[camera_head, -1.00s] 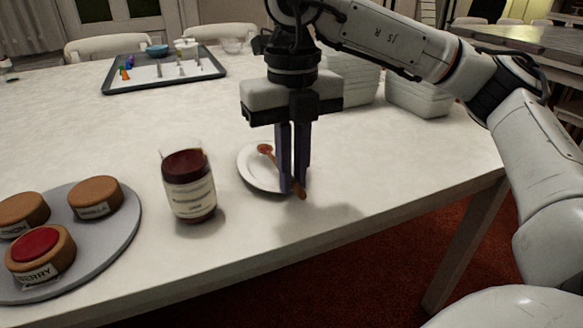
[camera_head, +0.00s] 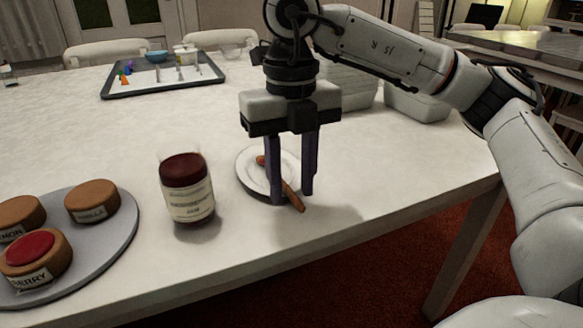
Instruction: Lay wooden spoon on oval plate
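The wooden spoon (camera_head: 289,192) lies across the white oval plate (camera_head: 247,178). Its bowl end is on the plate and its handle sticks out past the plate's front rim, over the table. My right gripper (camera_head: 292,198) points straight down with its fingers apart, one on each side of the spoon handle. The gripper is open, and its fingers hide part of the plate and spoon. My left gripper is not in view.
A jam jar (camera_head: 187,190) stands just left of the plate. A grey turntable (camera_head: 122,220) with several labelled cakes is at the left front. A tray (camera_head: 213,76) with small items lies at the back. White containers (camera_head: 416,103) stand behind my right arm.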

